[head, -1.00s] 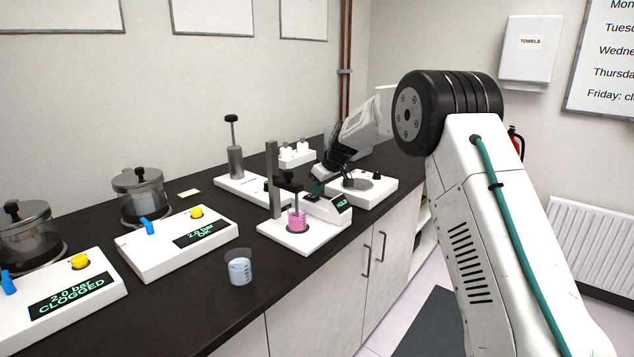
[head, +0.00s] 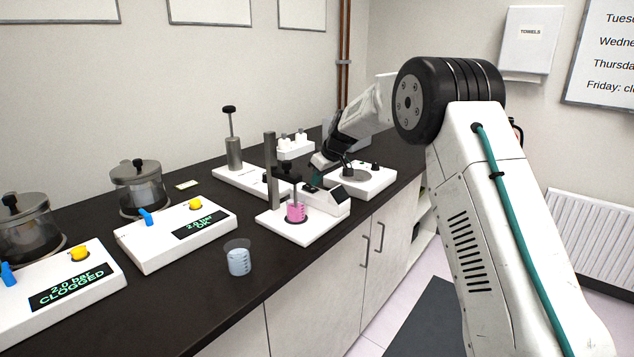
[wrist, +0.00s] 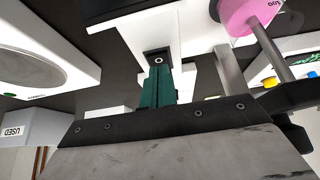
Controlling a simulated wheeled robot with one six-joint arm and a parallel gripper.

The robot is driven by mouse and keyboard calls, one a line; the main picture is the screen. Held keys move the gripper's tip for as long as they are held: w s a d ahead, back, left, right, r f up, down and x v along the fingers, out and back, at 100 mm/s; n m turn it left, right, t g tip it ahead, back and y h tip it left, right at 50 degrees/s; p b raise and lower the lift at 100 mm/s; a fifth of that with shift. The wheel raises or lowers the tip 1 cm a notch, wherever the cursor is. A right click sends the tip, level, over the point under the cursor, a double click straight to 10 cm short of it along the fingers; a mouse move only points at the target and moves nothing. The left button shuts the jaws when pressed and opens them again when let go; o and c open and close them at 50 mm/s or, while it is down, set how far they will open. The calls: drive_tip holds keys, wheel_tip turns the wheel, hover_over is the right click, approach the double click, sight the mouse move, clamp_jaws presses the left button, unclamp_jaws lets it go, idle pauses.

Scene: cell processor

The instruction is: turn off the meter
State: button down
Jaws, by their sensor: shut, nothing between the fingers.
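The meter (head: 322,200) is a white box on the worktop with a sloped display (head: 337,193) at its right end. The display looks dark, with no lit text that I can make out. The meter's base carries a dark upright post and a beaker of pink liquid (head: 296,213). My gripper (head: 316,179) is shut, its teal fingers at the back of the meter. In the wrist view the fingers (wrist: 157,87) end at a small dark square part against the white body. I cannot tell whether they touch it. The pink beaker (wrist: 245,14) shows at top right there.
A beaker of pale blue liquid (head: 239,261) stands near the front edge. Two white pressure units stand left, reading OK (head: 176,234) and CLOGGED (head: 60,300). A white unit with a round plate (head: 362,182) stands close on the right. A box marked USED (wrist: 30,127) shows in the wrist view.

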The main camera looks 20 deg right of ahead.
drive_tip(key=shift+r, duration=0.25)
drive_tip(key=shift+r, duration=0.3)
drive_tip(key=s+v, duration=0.1)
drive_tip(key=v, duration=1.1)
drive_tip(key=shift+d, duration=0.3)
